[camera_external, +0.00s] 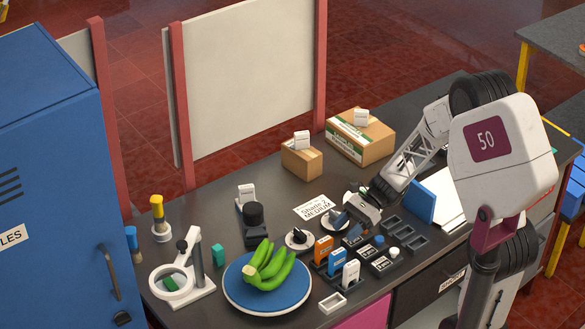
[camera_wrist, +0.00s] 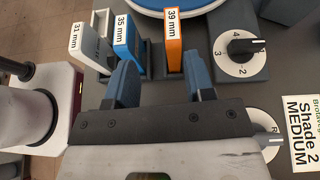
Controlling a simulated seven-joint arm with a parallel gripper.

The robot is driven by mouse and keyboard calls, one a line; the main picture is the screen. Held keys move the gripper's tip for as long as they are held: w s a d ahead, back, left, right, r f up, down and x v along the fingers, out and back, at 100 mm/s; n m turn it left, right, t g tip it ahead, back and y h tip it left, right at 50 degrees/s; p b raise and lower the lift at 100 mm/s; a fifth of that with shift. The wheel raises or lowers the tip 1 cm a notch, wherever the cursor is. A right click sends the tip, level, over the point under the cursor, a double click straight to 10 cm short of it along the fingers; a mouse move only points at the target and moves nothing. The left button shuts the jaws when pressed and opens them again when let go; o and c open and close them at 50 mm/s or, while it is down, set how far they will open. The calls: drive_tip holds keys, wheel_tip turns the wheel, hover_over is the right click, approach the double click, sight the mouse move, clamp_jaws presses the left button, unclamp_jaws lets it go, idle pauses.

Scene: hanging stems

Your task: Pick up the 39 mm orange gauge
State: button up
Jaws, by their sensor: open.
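The orange gauge (camera_wrist: 175,52), labelled 39 mm, stands upright in a dark holder ahead of my fingers in the wrist view. It also shows in the external view (camera_external: 322,249), at the left end of a row of gauges. My gripper (camera_wrist: 161,66) is open and empty, with two blue fingers. The orange gauge lies beyond the fingertips, closer to the right finger. In the external view my gripper (camera_external: 353,233) is behind and to the right of the gauge. I cannot tell its exact height above the table.
A blue 35 mm gauge (camera_wrist: 127,42) and a white 31 mm gauge (camera_wrist: 92,45) stand left of the orange one. A dial (camera_wrist: 242,45) is to its right. A blue plate (camera_external: 235,289) with green bananas (camera_external: 268,267) lies near. Dark trays (camera_external: 415,243) are to the right.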

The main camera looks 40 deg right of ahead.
sight(325, 247)
drive_tip(key=shift+w+d+f+m+y, duration=0.2)
drive_tip(key=shift+w+f+m+y, duration=0.1)
drive_tip(key=shift+w+f+m, duration=0.2)
drive_tip(key=shift+x, duration=1.35)
drive_tip(key=shift+w+a, duration=0.1)
drive_tip(key=shift+x, duration=2.45)
drive_tip(key=shift+w, duration=0.15)
clamp_jaws()
